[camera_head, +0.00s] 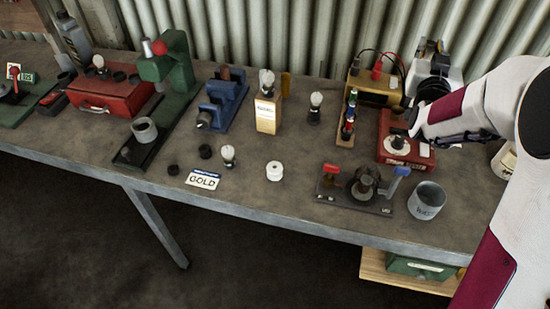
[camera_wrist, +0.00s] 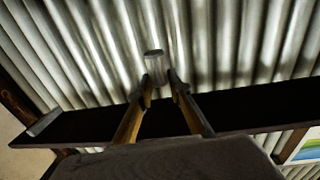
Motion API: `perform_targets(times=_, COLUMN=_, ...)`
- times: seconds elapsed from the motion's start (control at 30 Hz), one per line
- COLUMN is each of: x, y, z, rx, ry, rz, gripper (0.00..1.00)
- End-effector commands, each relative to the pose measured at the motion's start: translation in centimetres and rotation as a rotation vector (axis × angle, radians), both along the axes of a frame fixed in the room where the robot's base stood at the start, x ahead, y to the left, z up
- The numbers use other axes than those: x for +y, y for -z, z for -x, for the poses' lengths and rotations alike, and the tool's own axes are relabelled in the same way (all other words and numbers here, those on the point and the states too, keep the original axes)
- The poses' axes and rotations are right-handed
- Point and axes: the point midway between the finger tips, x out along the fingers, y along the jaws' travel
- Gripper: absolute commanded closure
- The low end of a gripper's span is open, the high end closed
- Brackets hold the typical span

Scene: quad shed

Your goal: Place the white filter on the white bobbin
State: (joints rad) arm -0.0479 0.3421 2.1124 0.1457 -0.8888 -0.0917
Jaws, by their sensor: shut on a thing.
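The white bobbin (camera_head: 274,171) stands upright on the bench, front of centre, with clear bench around it. My gripper (camera_head: 412,120) is at the right of the bench, above and beside a red box, well away from the bobbin. In the wrist view my gripper (camera_wrist: 160,78) has its two fingertips close on a pale short cylinder (camera_wrist: 155,63), which looks like the white filter. In the head view I cannot make out the held thing; the gripper's dark parts hide it.
The red box (camera_head: 421,150) bears a white disc with a dark knob (camera_head: 397,143). A grey mug (camera_head: 427,200) and a dark fixture with red and blue handles (camera_head: 360,190) stand in front. A GOLD card (camera_head: 203,180) lies left of the bobbin. Corrugated wall stands behind.

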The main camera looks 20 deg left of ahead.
Motion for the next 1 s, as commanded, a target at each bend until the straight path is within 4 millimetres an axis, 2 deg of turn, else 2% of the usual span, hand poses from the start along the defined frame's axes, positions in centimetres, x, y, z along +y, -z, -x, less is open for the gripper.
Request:
perform_targets(times=0.57, x=6.7, y=-0.7, z=0.4, rx=0.0, ry=0.122, rz=-0.001, gripper=0.94)
perform_targets(times=1.0, x=12.8, y=-0.2, z=2.7, rx=0.001, ry=0.235, rz=0.001, gripper=0.94)
